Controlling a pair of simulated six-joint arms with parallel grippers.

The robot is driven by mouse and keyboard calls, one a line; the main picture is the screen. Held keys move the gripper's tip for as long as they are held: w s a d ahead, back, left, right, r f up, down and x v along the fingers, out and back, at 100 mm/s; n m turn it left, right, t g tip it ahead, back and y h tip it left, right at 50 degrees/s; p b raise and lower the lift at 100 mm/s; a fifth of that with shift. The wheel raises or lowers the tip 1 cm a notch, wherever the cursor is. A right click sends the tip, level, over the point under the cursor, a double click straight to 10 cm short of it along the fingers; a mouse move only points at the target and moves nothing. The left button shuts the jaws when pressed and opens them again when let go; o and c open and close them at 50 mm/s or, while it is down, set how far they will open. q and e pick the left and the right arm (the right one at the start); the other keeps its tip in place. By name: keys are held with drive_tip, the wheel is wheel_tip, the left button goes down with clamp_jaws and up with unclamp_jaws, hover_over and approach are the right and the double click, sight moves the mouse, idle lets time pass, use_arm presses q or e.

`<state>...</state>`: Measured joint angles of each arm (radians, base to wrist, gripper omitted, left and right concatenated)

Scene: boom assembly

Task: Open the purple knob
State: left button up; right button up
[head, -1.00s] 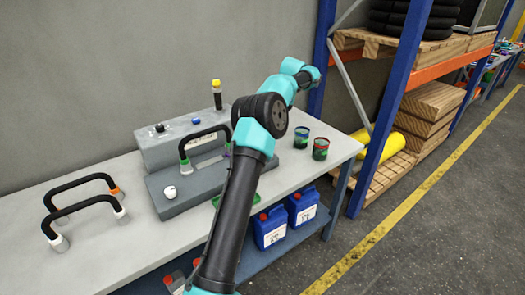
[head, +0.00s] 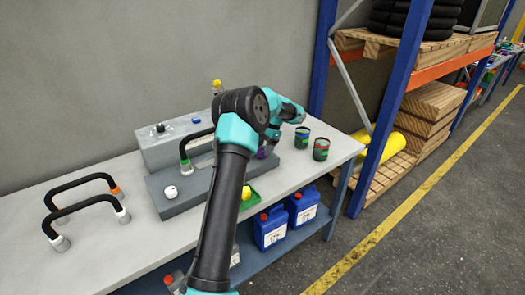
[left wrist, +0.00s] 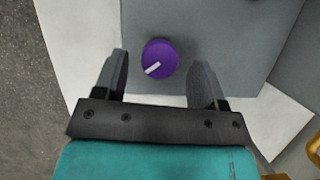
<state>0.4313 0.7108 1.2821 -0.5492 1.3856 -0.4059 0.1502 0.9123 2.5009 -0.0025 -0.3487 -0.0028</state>
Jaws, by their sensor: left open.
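The purple knob (left wrist: 160,58) is round with a white pointer bar and sits on a grey panel in the left wrist view. In the head view the knob (head: 263,152) shows as a small purple patch on the right of the grey stepped unit (head: 176,148), partly hidden by my arm. My left gripper (left wrist: 160,80) is open, with one finger on each side of the knob in the picture. The white pointer lies slanted. My right gripper is not in view.
A black handle with a green collar (head: 184,160) and a white knob (head: 171,191) are on the unit. Two cups (head: 302,138) stand at the right.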

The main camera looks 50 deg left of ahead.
use_arm(q)
drive_tip(key=shift+x, duration=0.9)
drive_tip(key=shift+c, duration=0.2)
drive_tip(key=c, duration=0.9)
